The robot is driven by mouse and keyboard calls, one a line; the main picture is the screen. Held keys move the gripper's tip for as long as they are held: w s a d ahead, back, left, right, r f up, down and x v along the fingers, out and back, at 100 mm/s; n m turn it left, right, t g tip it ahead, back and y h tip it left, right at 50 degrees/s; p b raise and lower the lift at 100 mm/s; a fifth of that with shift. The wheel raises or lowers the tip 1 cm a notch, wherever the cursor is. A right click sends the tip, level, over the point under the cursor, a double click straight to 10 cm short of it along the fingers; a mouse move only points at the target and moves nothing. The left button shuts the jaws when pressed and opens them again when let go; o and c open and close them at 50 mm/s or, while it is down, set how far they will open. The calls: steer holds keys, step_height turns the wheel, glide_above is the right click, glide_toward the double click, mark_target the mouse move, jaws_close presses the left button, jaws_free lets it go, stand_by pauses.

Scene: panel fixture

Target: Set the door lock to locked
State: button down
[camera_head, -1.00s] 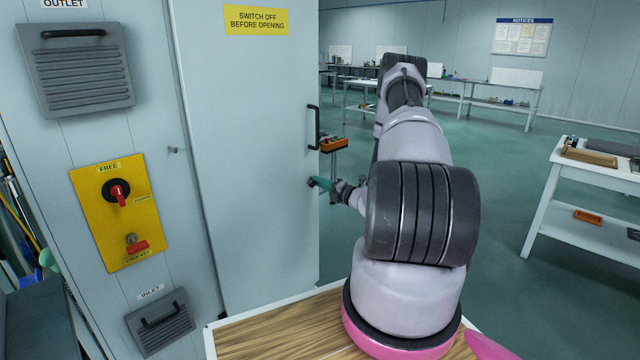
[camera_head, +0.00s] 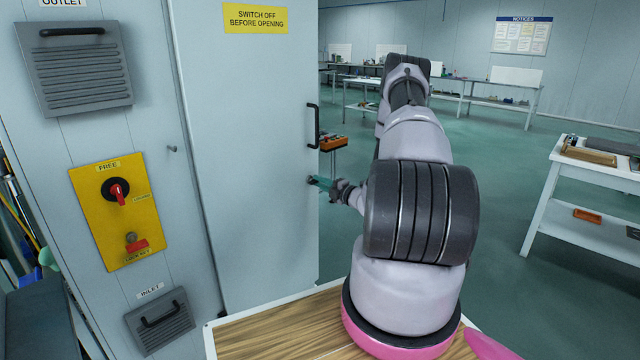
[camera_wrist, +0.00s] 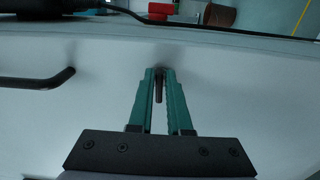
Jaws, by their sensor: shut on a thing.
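A yellow plate (camera_head: 123,215) on the cabinet front carries a red-handled rotary knob (camera_head: 117,192), with labels reading FREE above and apparently LOCKED to its right. The knob's red handle points down. A red key (camera_head: 136,246) sits lower on the plate. The pale cabinet door (camera_head: 255,120) is to the right. My gripper (camera_head: 312,180) is at the door's right side, below the door handle, away from the yellow plate. In the wrist view, its teal fingers (camera_wrist: 160,73) are shut on a small dark rod (camera_wrist: 159,88) close to the door face.
The black door handle (camera_head: 312,125) is just above my gripper and shows at left in the wrist view (camera_wrist: 40,80). An orange tray (camera_head: 333,143) stands beyond the door edge. A white bench (camera_head: 590,180) stands at right, with open floor between.

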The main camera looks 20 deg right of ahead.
steer(key=shift+a+f, duration=0.1)
steer(key=shift+a, duration=0.05)
stand_by(0.3)
steer(key=c, duration=0.9)
jaws_free()
steer(key=shift+c, duration=0.2)
steer(key=v, duration=1.1)
steer(key=shift+w, duration=0.1)
